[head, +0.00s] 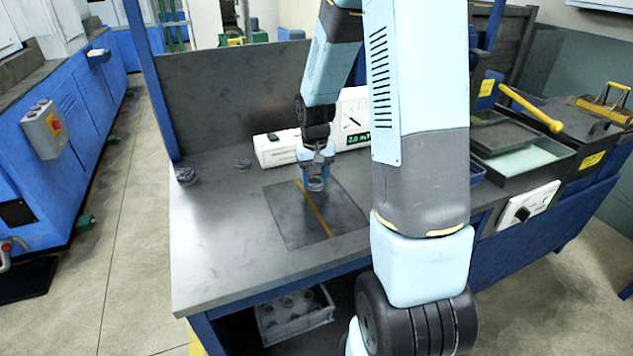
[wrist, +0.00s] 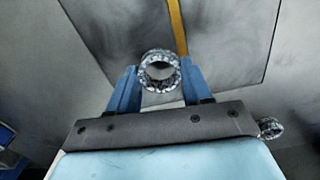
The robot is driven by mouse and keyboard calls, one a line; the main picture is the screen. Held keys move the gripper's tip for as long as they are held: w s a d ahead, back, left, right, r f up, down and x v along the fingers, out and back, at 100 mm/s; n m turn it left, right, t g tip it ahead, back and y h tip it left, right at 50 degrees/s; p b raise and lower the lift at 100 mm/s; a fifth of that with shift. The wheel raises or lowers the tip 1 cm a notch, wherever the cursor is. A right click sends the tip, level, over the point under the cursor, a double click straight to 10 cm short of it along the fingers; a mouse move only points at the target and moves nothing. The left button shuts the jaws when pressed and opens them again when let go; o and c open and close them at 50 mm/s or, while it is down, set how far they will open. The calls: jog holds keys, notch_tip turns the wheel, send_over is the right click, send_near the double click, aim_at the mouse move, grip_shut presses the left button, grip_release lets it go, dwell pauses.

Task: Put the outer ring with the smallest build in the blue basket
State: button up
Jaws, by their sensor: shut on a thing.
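My gripper (head: 316,174) is over the dark square mat on the bench. In the wrist view, its blue fingers (wrist: 159,78) are shut on a shiny metal ring (wrist: 158,86), one finger on each side. This held ring also shows in the head view (head: 316,186); its height above the mat is hard to tell. Two other metal rings lie on the bench to the left: a larger-looking one (head: 186,177) near the left edge and a flatter one (head: 242,165) near the back panel. The blue basket (head: 477,173) is right of my arm, largely hidden behind it.
The dark mat (head: 285,215) has a yellow stripe. White instrument boxes (head: 276,149) stand behind my gripper. A grinder tray with a yellow handle (head: 532,108) is at the right. A crate (head: 296,318) sits under the bench. The bench's front left is clear.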

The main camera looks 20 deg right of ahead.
jog(key=shift+f, duration=0.7)
jog(key=o, duration=1.1)
jog(key=shift+f, duration=0.1)
